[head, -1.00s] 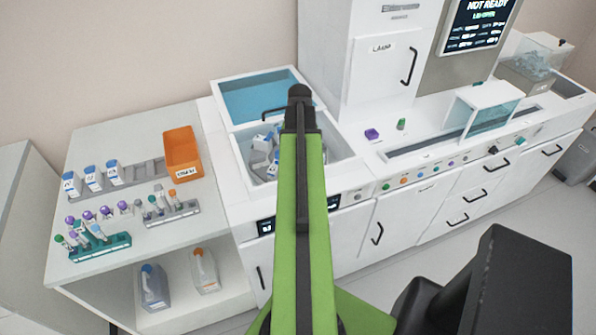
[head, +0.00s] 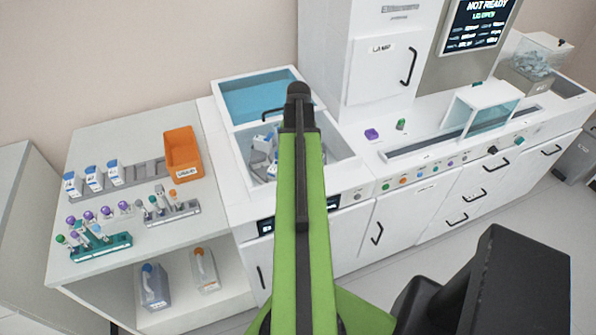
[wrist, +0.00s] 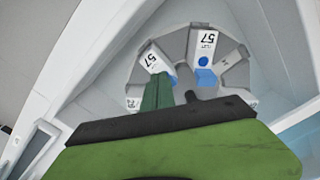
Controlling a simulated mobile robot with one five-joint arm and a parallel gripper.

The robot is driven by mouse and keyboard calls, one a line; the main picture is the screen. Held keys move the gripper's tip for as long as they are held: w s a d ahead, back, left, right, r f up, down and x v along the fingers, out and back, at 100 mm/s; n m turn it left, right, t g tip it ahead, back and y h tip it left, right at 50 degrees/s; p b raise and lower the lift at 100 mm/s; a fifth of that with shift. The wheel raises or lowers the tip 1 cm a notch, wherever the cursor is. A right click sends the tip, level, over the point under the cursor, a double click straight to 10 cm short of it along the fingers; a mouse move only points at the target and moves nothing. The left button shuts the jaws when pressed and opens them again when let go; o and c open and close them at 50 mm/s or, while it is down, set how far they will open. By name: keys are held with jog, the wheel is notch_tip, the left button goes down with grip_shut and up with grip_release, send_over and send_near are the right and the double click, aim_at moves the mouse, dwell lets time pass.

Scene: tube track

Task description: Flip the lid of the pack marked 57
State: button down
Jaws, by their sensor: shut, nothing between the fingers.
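Grey wedge-shaped packs sit in a ring inside the white open bin of the machine (head: 344,167). In the wrist view one pack with a white label marked 57 (wrist: 207,40) shows a blue round spot and faces the far side. A second label reading 57 (wrist: 151,59) is on the pack to its left, partly hidden behind my gripper. My gripper (wrist: 158,88) shows as a dark green shape over the ring, shut and empty. I cannot tell whether it touches a pack. In the head view my arm hides the gripper and part of the ring.
White bin walls surround the ring closely. A teal-windowed cover (head: 260,95) stands behind the bin.

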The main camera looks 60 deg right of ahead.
jog(key=shift+r, duration=0.1)
jog(key=shift+s+a+r+p, duration=0.1)
jog(key=shift+r+p, duration=0.5)
jog(key=shift+p, duration=0.1)
jog(key=shift+f, duration=0.1)
jog(key=shift+s+a+f+b, duration=0.25)
jog(key=shift+s+a+b, duration=0.1)
jog(key=shift+s+a, duration=0.45)
jog(key=shift+d+f, duration=0.1)
jog(key=shift+d, duration=0.05)
jog(key=shift+s+f+b, duration=0.1)
jog(key=shift+f+b, duration=1.15)
jog(key=shift+b, duration=0.1)
jog(key=shift+d, duration=0.1)
